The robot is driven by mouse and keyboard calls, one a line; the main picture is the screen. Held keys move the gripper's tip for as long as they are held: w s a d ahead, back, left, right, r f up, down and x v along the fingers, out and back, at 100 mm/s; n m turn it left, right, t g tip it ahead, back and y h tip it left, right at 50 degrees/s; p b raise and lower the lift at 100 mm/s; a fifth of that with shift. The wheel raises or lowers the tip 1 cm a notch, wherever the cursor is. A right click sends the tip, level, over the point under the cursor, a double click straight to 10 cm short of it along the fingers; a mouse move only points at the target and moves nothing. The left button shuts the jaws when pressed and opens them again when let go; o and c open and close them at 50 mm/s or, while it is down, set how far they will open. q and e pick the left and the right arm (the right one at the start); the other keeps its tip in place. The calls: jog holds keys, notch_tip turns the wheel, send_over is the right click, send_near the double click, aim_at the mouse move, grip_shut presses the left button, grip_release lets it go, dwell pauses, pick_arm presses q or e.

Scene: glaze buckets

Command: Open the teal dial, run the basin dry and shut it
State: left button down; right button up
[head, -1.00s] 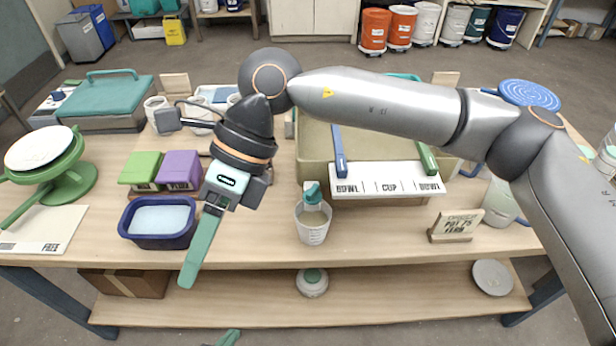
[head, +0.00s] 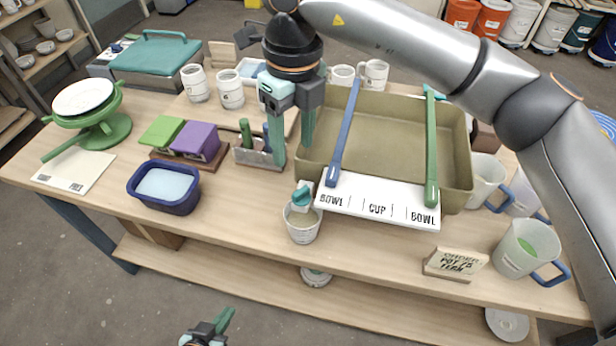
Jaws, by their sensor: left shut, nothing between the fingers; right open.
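The olive basin (head: 400,135) stands on the wooden table. A tap with a teal dial (head: 302,196) sticks out low at its front left corner. A white pail (head: 303,228) stands right below the tap, with some pale content inside. My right gripper (head: 293,152) points down with its two fingers apart and empty. It is beside the basin's left wall, above and behind the dial, not touching the dial. My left gripper (head: 226,320) is low at the bottom edge, in front of the table, shut and empty. The basin's floor looks olive; I cannot tell if liquid is there.
A white BOWL/CUP/BOWL board (head: 378,202) lies at the basin's front, with a blue strip (head: 345,130) and a green strip (head: 431,150). A tool rack (head: 255,155) stands left of the basin. A blue tub (head: 165,188), mugs and an order sign (head: 456,264) stand around.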

aim_at(301, 191)
jog(key=shift+m, duration=0.3)
jog(key=f, duration=0.4)
jog(key=f+p, duration=0.1)
jog(key=f, duration=0.3)
jog(key=d+f+p, duration=0.1)
jog(key=f, duration=0.3)
jog(key=shift+w+f, duration=0.1)
jog(key=shift+w, duration=0.3)
grip_shut()
